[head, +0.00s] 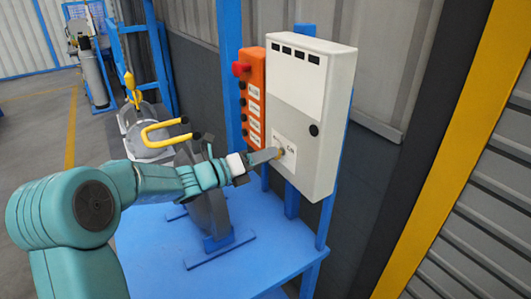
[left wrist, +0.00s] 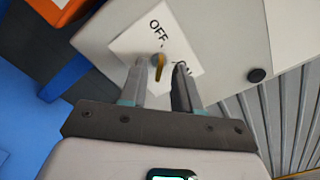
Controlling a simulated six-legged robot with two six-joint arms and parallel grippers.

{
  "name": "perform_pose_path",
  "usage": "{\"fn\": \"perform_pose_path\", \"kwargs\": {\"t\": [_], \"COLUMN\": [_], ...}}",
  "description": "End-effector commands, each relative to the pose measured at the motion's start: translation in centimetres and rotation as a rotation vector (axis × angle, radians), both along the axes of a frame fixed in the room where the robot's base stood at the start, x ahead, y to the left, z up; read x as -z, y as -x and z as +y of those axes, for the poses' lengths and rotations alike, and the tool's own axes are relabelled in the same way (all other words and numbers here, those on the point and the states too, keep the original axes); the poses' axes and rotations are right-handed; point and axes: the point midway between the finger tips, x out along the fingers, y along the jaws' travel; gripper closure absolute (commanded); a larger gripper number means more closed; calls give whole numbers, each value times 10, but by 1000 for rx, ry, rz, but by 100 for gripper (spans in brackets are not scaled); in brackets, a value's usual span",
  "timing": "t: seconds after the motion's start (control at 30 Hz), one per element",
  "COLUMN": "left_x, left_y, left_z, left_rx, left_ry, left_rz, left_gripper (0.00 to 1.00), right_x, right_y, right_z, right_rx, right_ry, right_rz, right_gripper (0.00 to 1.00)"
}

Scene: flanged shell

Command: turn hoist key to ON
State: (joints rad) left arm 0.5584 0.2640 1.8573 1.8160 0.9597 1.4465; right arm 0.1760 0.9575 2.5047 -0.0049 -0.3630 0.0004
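The hoist key (left wrist: 158,66) is a small brass-coloured key on a white label plate (left wrist: 185,40) on the front of a light grey box (head: 312,105). In the left wrist view OFF is readable on the plate; the other word is partly hidden behind a finger. My left gripper (head: 277,154) is at the key, its fingertips close to the plate. In the left wrist view the gripper (left wrist: 160,72) is open, one finger on each side of the key, with a visible gap on both sides. The key (head: 281,152) is mostly covered in the head view. My right gripper is not in view.
An orange control box (head: 253,98) with a red button (head: 240,69) is beside the grey box. A dark and yellow post (head: 450,150) stands to the right.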

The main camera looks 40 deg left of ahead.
Motion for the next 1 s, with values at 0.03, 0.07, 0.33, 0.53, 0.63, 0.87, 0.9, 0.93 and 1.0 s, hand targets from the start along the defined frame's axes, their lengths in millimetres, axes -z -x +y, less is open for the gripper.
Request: {"fn": "perform_pose_path", "kwargs": {"t": [0.03,0.07,0.33,0.53,0.63,0.87,0.9,0.93,1.0], "left_x": [0,0,0,0,0,2,3,3,4], "left_y": [-3,-4,-6,-5,-5,-5,-5,-5,-5], "left_z": [-2,-2,-2,-2,-2,-2,-2,-2,-2], "left_rx": [1,1,-1,-1,-1,-1,-1,-1,-1], "left_ry": [0,-1,0,0,-1,-39,-55,-69,-105], "left_rz": [0,0,1,1,0,-16,-24,-30,-46], "left_gripper": [68,68,68,100,100,100,100,100,100], "right_x": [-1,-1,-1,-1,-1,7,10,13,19], "right_y": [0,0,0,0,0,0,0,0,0], "right_z": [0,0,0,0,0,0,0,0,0], "right_rx": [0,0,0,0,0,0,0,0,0], "right_ry": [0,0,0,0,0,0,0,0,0], "right_rz": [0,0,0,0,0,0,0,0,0], "right_gripper": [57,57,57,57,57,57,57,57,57]}}
